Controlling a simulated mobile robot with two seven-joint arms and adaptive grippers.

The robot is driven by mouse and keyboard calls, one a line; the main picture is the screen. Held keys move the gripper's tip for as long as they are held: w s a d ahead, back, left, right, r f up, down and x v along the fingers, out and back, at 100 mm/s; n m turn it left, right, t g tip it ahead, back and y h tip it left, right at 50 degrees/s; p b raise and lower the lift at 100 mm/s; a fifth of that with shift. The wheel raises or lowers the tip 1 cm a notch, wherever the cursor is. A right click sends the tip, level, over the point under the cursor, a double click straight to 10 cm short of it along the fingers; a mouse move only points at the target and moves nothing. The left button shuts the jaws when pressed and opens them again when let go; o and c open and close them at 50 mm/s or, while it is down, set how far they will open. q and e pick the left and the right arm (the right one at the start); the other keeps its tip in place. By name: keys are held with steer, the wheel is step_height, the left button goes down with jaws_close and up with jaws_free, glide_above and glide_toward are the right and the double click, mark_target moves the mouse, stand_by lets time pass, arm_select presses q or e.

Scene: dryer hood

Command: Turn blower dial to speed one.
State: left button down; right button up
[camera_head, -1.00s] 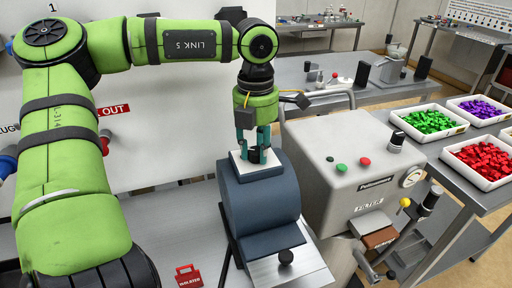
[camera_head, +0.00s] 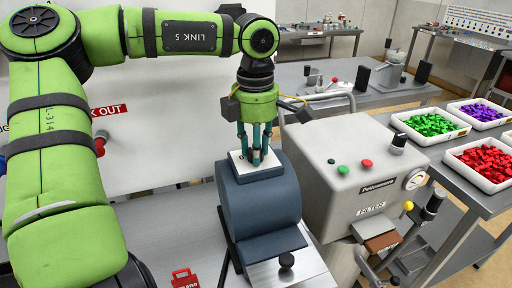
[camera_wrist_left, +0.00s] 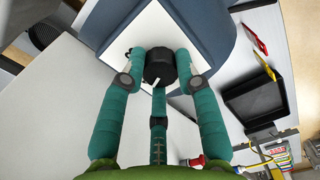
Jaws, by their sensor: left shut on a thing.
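The blower dial is a black round knob with a white pointer mark; it shows in the left wrist view (camera_wrist_left: 160,64). It sits on a white plate (camera_head: 270,167) on top of the dark blue-grey hood (camera_head: 262,206). My left gripper (camera_head: 255,158) points down over the plate, its teal fingers shut on the dial from several sides. In the left wrist view the fingertips (camera_wrist_left: 160,72) press around the knob and the pointer slants to the lower left. Any speed markings on the plate are hidden or too small to read. My right gripper is not in view.
A grey machine (camera_head: 350,165) with green and red buttons stands close to the right of the hood. A red tag (camera_head: 185,278) lies at the front left. Trays of red (camera_head: 485,163), green and purple pieces stand on the right table. A white panel (camera_head: 160,130) stands behind my left arm.

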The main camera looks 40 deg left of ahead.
arm_select(q)
steer(key=shift+s+f, duration=0.15)
steer(key=shift+f, duration=0.05)
stand_by(0.3)
steer(key=c, duration=0.9)
jaws_free()
steer(key=shift+a+r, duration=0.1)
steer(key=shift+r, duration=0.55)
step_height(320, 180, up, 11)
steer(key=shift+f, duration=0.1)
